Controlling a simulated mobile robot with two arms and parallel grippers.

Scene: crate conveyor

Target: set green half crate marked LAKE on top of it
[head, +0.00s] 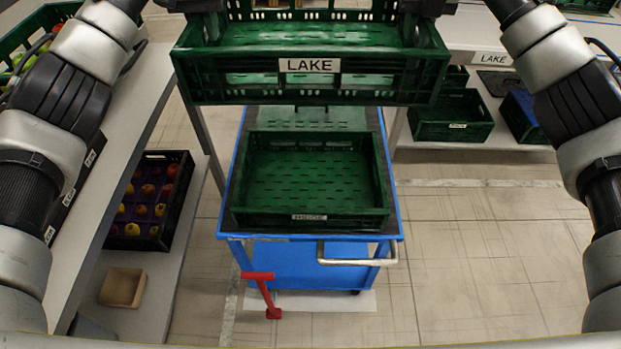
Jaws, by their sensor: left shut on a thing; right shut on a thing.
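The green half crate marked LAKE (360,96) is at the top of the head view, empty and roughly level. My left gripper (211,24) is shut on its left side. My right gripper (408,24) is shut on its right side. Below it, another green crate (262,219) sits empty on a blue cart (290,262); its front label is too small to read surely. The LAKE crate is held above and beyond this lower crate, apart from it, and hides the cart's far end.
A shelf at left holds a black crate of fruit (156,240) and a small tan box (122,287). A red-handled part (264,290) stands at the cart's front. Green (452,130) and blue (521,125) crates lie under the right bench (545,48). Floor right of the cart is clear.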

